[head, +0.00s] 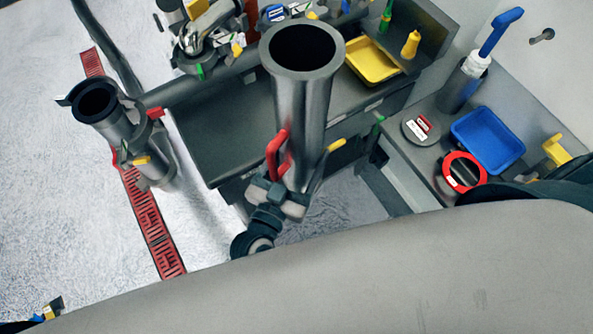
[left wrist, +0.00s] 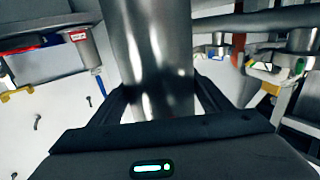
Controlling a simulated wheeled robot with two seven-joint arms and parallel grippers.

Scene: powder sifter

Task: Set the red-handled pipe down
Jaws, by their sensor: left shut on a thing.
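The red-handled pipe (head: 305,105) is a wide steel tube in the middle of the head view. It has a flanged open top facing me, a red handle (head: 275,155) and a yellow lever (head: 336,145) low on it. My left gripper (left wrist: 162,95) has one dark finger on each side of a shiny steel tube in the left wrist view and is shut on it. In the head view, dark joints meet the pipe's lower end, but the fingers there are hard to make out. The pipe's bottom end is hidden. My right gripper is out of view.
A second flanged pipe (head: 112,118) stands at left beside a red floor grating (head: 150,225). A dark bench (head: 225,125) behind holds a yellow tray (head: 372,62). The right bench holds a blue tray (head: 488,140), a red ring (head: 464,172) and a blue-handled brush (head: 497,32).

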